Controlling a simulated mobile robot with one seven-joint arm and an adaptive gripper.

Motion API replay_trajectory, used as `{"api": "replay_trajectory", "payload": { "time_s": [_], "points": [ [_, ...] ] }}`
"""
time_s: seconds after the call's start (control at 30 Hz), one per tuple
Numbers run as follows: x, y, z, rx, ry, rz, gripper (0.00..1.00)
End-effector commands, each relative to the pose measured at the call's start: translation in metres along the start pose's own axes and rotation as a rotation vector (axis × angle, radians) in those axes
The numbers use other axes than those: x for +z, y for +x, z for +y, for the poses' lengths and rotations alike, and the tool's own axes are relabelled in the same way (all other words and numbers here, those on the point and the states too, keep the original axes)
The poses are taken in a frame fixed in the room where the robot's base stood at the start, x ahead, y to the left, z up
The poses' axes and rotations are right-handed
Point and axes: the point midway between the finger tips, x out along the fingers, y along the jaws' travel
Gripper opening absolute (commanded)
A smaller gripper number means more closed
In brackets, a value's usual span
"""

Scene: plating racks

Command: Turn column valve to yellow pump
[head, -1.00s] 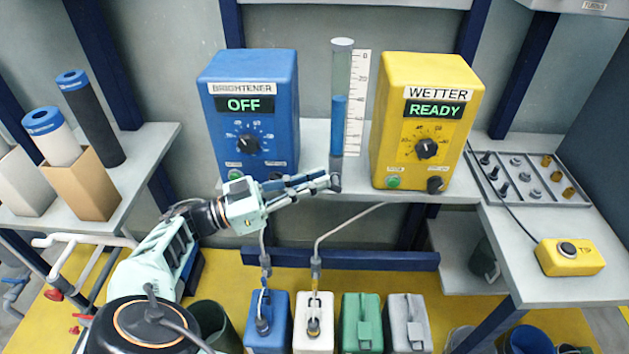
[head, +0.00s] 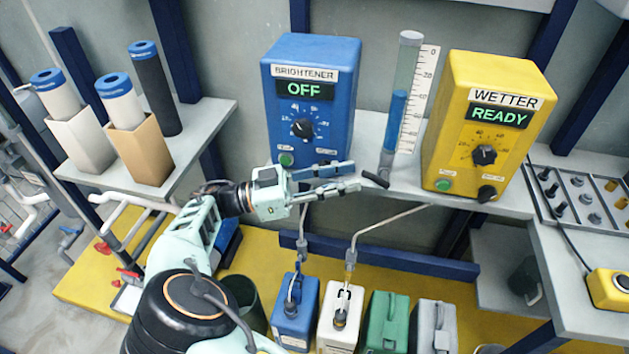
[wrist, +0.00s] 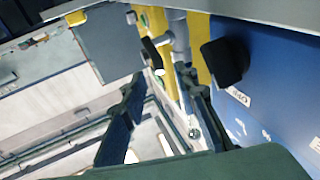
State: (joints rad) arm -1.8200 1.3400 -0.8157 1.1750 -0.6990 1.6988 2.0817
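The column valve's black handle (head: 376,179) sits at the foot of the clear column (head: 404,80), which holds blue liquid. It lies slantwise in the head view, from upper left to lower right; which end points is unclear. The handle (wrist: 152,52) also shows in the wrist view, ahead of the fingers. The yellow pump (head: 490,120), labelled WETTER and reading READY, stands right of the column. The blue pump (head: 310,100), labelled BRIGHTENER and reading OFF, stands left. My gripper (head: 352,177) is open and empty, its fingertips just left of the handle and seemingly apart from it.
The blue pump's black knob (wrist: 224,62) is close beside the right finger in the wrist view. The shelf (head: 405,195) carries the pumps and column. Several jugs (head: 340,315) with hoses stand below. A yellow button box (head: 610,288) is at right.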

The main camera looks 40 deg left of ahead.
Motion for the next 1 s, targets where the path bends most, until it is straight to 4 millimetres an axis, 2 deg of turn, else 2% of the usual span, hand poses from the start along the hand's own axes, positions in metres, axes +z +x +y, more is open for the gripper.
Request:
{"api": "replay_trajectory", "payload": {
  "time_s": [0.03, 0.2, 0.43, 0.63, 1.0],
  "points": [
    [0.001, -0.011, -0.001, -0.003, 0.001, 0.001, 0.28],
    [0.001, -0.042, -0.001, -0.002, 0.001, 0.0, 0.28],
    [0.0, -0.068, -0.001, -0.001, 0.0, 0.0, 0.28],
    [0.0, -0.077, 0.0, 0.0, 0.0, 0.0, 0.28],
    [0.0, -0.078, 0.0, 0.0, 0.0, 0.0, 0.28]
  ]
}}
